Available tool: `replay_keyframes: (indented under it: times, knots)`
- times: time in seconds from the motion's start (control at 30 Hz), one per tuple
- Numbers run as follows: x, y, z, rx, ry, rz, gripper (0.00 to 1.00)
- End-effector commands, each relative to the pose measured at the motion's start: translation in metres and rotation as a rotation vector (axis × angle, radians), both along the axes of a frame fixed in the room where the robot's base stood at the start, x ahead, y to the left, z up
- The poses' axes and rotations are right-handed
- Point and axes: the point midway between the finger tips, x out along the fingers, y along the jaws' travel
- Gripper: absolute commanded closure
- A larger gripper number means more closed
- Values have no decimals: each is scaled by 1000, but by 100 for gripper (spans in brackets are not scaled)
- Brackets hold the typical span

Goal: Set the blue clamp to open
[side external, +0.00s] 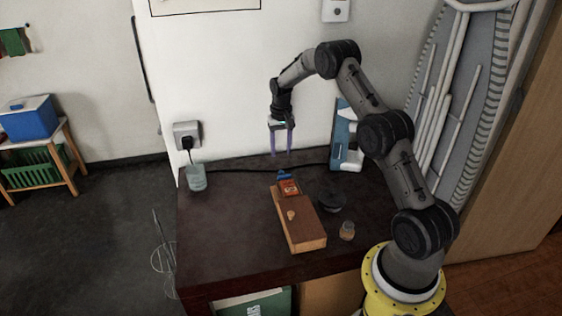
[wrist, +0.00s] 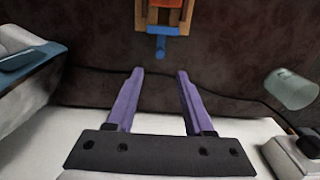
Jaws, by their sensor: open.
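The blue clamp (side external: 284,174) is small and sits at the far end of a brown wooden box (side external: 302,224), beside a red-orange piece on the box top. In the wrist view the blue clamp (wrist: 160,40) shows near the top as a crossbar with a short stem pointing toward my gripper. My gripper (side external: 281,153) has two purple fingers spread apart, pointing down above the back of the table, with nothing between them. In the wrist view the fingertips of my gripper (wrist: 160,72) lie short of the clamp. The clamp's setting is too small to tell.
A glass (side external: 196,178) stands at the table's back left under a wall socket (side external: 187,134). A blue-and-white appliance (side external: 346,140) stands at the back right. A dark bowl (side external: 330,199) and small jar (side external: 347,231) are right of the box. A cable crosses behind. The left tabletop is clear.

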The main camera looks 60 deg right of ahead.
Motion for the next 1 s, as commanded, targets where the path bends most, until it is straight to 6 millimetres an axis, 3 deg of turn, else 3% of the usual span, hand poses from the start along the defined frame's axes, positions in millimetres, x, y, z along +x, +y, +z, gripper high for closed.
replay_keyframes:
  times: [0.1,0.3,0.83,0.93,1.0]
  knots:
    - [1,-1,25,-3,-4,0,48]
    - [1,-1,50,-1,-3,0,48]
    - [4,5,61,-4,-7,12,48]
    - [16,16,88,-29,-50,39,48]
    - [23,31,122,-54,-96,69,48]
